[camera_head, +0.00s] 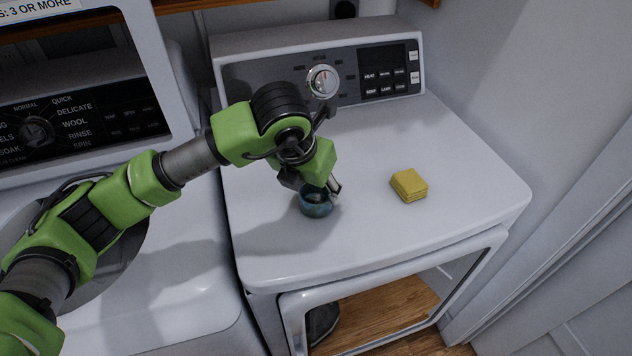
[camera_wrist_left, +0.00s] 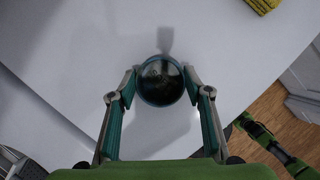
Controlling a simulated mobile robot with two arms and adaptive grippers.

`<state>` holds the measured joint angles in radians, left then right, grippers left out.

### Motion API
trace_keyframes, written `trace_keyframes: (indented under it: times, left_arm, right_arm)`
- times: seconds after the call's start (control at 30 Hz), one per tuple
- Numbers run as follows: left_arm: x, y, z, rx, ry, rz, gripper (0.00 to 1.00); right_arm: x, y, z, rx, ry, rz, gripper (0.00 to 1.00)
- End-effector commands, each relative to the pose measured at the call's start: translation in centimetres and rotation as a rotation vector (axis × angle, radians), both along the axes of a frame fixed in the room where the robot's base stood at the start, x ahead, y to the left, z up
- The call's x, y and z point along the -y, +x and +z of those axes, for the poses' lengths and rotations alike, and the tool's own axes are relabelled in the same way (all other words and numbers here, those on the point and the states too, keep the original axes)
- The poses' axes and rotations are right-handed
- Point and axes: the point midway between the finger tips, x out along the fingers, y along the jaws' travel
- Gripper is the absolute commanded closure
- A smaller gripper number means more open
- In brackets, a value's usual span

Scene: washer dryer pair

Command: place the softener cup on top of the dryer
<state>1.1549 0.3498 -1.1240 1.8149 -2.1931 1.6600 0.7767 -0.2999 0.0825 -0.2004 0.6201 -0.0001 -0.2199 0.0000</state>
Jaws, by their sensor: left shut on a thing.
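The softener cup (camera_head: 316,204) is a small round blue-teal cup, at or just above the white top of the dryer (camera_head: 270,250), left of centre. In the left wrist view the cup (camera_wrist_left: 162,82) is seen from above, dark inside, between the two fingers. My left gripper (camera_head: 328,188) reaches down over the cup from behind and is shut on it; it also shows in the left wrist view (camera_wrist_left: 161,88). Whether the cup's base touches the dryer top cannot be told for sure.
A yellow sponge-like block (camera_head: 409,186) lies on the dryer top, right of the cup. The dryer's control panel (camera_head: 318,80) rises at the back. A washer (camera_head: 165,300) stands to the left. The dryer door opening (camera_head: 390,305) is at the front.

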Motion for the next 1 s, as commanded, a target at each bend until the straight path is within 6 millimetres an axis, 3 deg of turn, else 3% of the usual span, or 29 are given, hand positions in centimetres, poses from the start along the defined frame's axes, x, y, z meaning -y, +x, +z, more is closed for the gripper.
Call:
trace_keyframes:
  times: [0.33,0.37,0.4,0.8,0.87,1.0]
  left_arm:
    - [0.0,0.0,-0.5,0.001,0.0,0.0,0.69]
    - [0.0,0.0,-0.3,0.0,0.0,0.0,0.47]
    - [0.0,0.0,-0.3,0.0,0.0,0.0,0.38]
    - [0.0,0.0,0.0,0.0,0.0,0.0,0.38]
    - [0.0,0.0,0.4,0.0,0.0,0.001,0.38]
    - [-0.4,-0.8,2.3,0.004,-0.002,0.0,0.38]
  right_arm:
    - [0.0,0.0,-0.7,0.0,0.0,0.0,0.6]
    - [0.0,0.0,-0.5,0.0,0.0,-0.001,0.6]
    - [0.0,0.0,-0.5,0.0,0.0,-0.001,0.6]
    - [-0.2,0.0,-0.2,0.0,0.002,-0.002,0.6]
    - [-0.2,0.0,0.3,0.0,0.002,-0.002,0.6]
    - [-0.3,0.0,-0.7,0.0,0.004,-0.003,0.6]
